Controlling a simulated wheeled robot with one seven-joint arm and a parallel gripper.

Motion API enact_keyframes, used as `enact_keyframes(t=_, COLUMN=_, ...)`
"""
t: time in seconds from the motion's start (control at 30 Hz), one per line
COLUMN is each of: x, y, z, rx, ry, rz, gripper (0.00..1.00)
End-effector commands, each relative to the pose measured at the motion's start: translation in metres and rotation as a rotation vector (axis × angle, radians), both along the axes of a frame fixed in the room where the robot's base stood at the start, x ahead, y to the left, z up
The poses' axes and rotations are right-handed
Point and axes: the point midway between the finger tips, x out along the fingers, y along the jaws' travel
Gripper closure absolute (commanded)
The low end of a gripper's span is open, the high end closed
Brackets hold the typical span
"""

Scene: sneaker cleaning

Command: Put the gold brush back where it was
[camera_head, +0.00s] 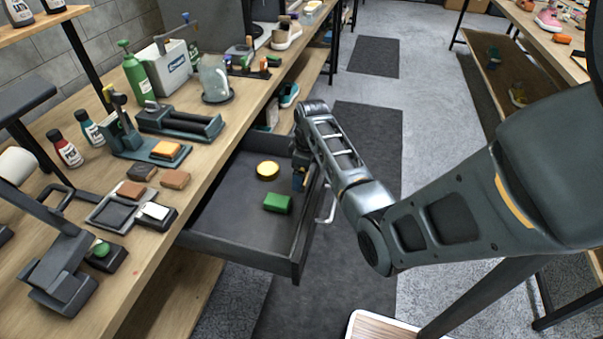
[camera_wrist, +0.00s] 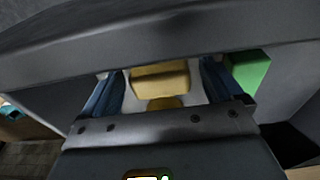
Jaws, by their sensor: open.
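My gripper (camera_head: 299,183) points down inside the open drawer (camera_head: 225,216), close to its right wall. In the wrist view its two blue fingers (camera_wrist: 162,92) are apart. A gold thing (camera_wrist: 160,78), which looks like the gold brush, shows between them; I cannot tell whether either finger touches it. In the head view a round yellow-gold thing (camera_head: 267,170) lies on the drawer floor left of my gripper. I cannot tell whether it is the same thing. My arm and fingers hide part of the drawer's right side.
A green block (camera_head: 278,203) lies in the drawer; it also shows right of my fingers in the wrist view (camera_wrist: 252,72). The drawer walls stand around my gripper. The workbench (camera_head: 195,213) at left holds bottles, brushes and blocks. The drawer's left floor is clear.

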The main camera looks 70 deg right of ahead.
Motion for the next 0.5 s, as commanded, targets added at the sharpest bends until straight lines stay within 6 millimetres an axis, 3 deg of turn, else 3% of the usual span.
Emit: enact_keyframes(t=0.5, x=-0.011, y=-0.001, z=0.095, rx=-0.003, ry=-0.001, rz=0.001, gripper=0.07)
